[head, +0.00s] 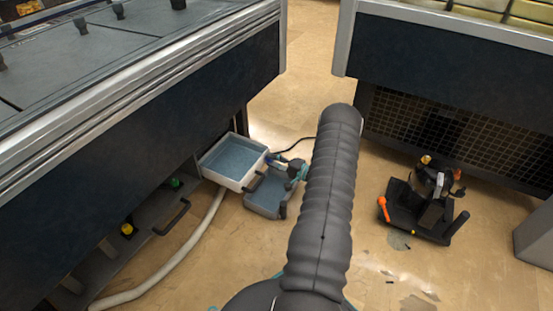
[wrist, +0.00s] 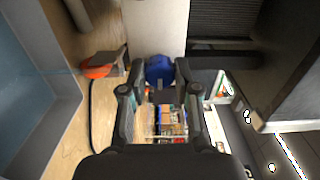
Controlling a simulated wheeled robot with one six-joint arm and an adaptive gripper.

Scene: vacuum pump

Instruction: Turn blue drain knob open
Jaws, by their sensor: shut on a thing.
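The blue drain knob (wrist: 158,68) shows in the wrist view, between the two fingertips of my gripper (wrist: 161,76). The fingers touch it from both sides, and my gripper is shut on it. The fingertips cover its edges, and I cannot tell how far it is turned. In the head view my gripper (head: 273,160) is small and low, at the right edge of a white tub (head: 249,183). My grey arm hides part of that area, and the knob is too small to make out clearly there.
An orange handle (wrist: 99,65) lies left of the gripper in the wrist view. A bench (head: 120,130) with green and yellow knobs stands left. A pale hose (head: 180,262) crosses the floor. A black pump unit (head: 428,205) stands right, with open floor between.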

